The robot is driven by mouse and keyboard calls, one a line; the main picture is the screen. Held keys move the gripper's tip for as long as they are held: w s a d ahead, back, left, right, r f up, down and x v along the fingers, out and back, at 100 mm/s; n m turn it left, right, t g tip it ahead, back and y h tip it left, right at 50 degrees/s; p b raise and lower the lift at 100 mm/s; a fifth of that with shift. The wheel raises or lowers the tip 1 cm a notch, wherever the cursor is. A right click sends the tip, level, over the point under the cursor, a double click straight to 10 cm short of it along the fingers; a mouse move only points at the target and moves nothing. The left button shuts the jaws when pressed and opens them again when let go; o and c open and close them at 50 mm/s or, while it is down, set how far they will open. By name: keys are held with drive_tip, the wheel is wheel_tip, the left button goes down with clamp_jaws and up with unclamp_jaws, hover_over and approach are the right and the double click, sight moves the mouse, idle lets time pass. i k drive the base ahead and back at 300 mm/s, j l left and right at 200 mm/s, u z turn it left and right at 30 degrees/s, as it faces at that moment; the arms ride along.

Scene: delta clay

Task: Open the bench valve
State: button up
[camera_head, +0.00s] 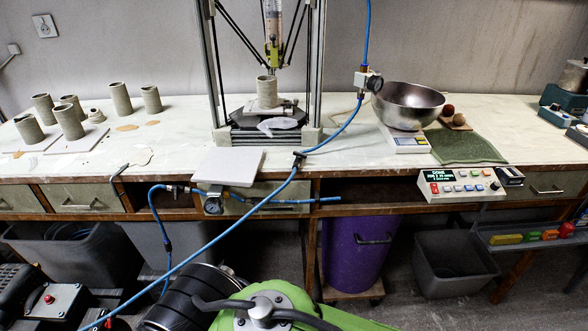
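A small dark valve-like fitting (178,188) sits on the blue air line at the bench's front edge, left of the middle. Another dark fitting (299,158) sits on the blue hose (238,228) at the bench edge further right. I cannot tell for certain which is the bench valve. My gripper is not in view.
A white slab (228,166) lies above the gauge. A purple bin (355,250), grey bin (452,264) and control box (462,186) are right. Clay cylinders stand left; a delta printer (265,130) stands behind.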

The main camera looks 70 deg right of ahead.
sight(299, 156)
drive_tip(key=k+j+z, duration=0.15)
drive_tip(key=z, duration=2.05)
